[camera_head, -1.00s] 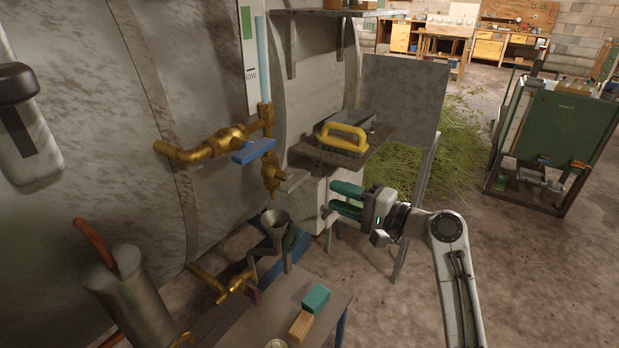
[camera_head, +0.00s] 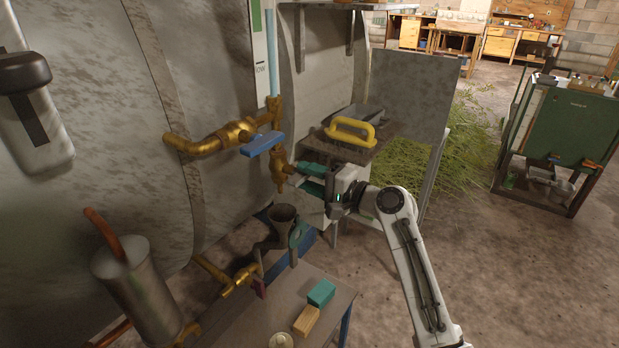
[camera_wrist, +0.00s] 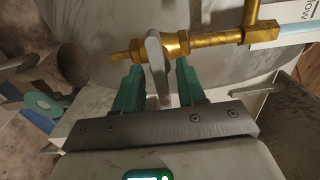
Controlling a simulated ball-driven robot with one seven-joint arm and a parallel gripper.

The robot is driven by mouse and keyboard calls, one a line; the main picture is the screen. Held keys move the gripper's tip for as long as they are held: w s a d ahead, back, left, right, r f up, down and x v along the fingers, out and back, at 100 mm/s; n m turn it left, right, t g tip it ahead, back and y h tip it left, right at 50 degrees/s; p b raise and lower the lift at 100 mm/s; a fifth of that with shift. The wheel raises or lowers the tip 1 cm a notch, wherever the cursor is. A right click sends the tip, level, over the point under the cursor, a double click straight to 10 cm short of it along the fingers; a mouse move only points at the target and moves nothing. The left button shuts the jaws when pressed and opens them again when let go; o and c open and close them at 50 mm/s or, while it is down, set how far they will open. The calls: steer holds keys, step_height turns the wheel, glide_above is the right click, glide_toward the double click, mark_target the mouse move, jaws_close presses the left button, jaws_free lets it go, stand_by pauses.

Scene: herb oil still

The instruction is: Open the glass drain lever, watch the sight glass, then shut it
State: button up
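The grey glass drain lever (camera_wrist: 157,62) is on the brass drain valve (camera_head: 278,178), below the sight glass (camera_head: 271,65), a pale blue tube beside a marked strip. In the wrist view the lever lies between the two green fingers of my gripper (camera_wrist: 158,85). The fingers are apart, one on each side of it, and I see no grip on it. In the head view my gripper (camera_head: 303,176) is at the valve and its fingers partly hide the lever. A blue-handled lever (camera_head: 262,144) is on the brass pipe above. The sight glass (camera_wrist: 290,33) is partly in the wrist view.
A metal funnel (camera_head: 284,213) stands below the valve. A shelf with a yellow-handled brush (camera_head: 350,131) is just behind and above my gripper. A low table (camera_head: 262,318) holds a teal block (camera_head: 321,293) and a wooden block (camera_head: 306,320). Open floor lies to the right.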

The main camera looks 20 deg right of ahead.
jaws_close()
steer(key=shift+f+b, duration=0.15)
steer(key=shift+b, duration=0.2)
steer(key=shift+n+b, duration=7.3)
steer(key=shift+n, duration=1)
jaws_free()
